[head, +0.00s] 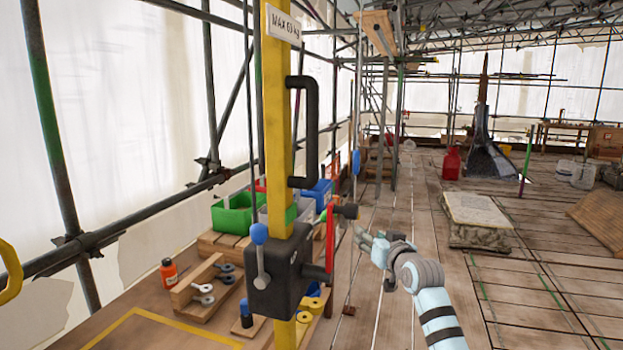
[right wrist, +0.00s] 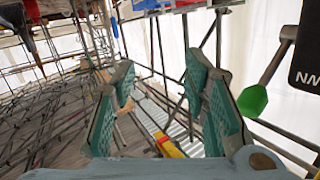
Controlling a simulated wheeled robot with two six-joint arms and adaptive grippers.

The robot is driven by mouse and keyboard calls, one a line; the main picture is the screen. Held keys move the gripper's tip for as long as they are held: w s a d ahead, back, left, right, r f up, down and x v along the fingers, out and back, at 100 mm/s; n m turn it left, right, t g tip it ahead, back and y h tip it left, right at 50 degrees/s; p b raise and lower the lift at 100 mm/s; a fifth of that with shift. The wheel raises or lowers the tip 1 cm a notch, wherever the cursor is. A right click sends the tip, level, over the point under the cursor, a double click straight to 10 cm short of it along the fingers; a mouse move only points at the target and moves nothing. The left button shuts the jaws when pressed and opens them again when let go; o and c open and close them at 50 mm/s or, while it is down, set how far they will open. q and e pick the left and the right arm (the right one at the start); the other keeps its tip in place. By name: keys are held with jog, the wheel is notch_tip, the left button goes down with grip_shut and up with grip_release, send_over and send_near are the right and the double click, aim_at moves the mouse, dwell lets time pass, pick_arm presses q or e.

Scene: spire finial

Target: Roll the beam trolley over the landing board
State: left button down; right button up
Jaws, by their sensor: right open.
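My right gripper (head: 372,246) is open and empty, just right of a yellow post. The right wrist view shows its two green-padded fingers (right wrist: 162,85) apart with nothing between them. The yellow post (head: 279,140) carries a weight-limit sign, a black handle (head: 308,130) and a black box (head: 283,275) with a blue-knobbed lever (head: 260,255). A wooden-sided fitting (head: 377,32) is high up at top centre; I cannot tell whether it is the beam trolley. I cannot pick out the landing board with certainty. My left gripper is out of view.
A wooden bench (head: 150,335) at the left holds a green bin (head: 234,215), an orange bottle (head: 169,271) and small hardware. A stone block (head: 478,220) stands on the plank floor at right. A dark spire (head: 484,120) stands behind. Scaffold tubes line the left.

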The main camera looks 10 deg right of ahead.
jog(key=s+a+r+n+t+y, duration=0.1)
jog(key=s+a+r+y, duration=0.15)
jog(key=r, duration=1.25)
jog(key=n+g+y, duration=0.1)
jog(key=n+y, duration=0.5)
send_near(315, 114)
jog(key=shift+h, duration=0.25)
jog(key=p+x, duration=0.4)
jog(key=x, duration=0.6)
jog(key=shift+w+a+r+p, duration=0.15)
jog(key=shift+w+a+p, duration=0.05)
jog(key=shift+w+p, duration=0.1)
jog(key=shift+w, duration=0.25)
jog(key=shift+f, duration=0.2)
grip_shut()
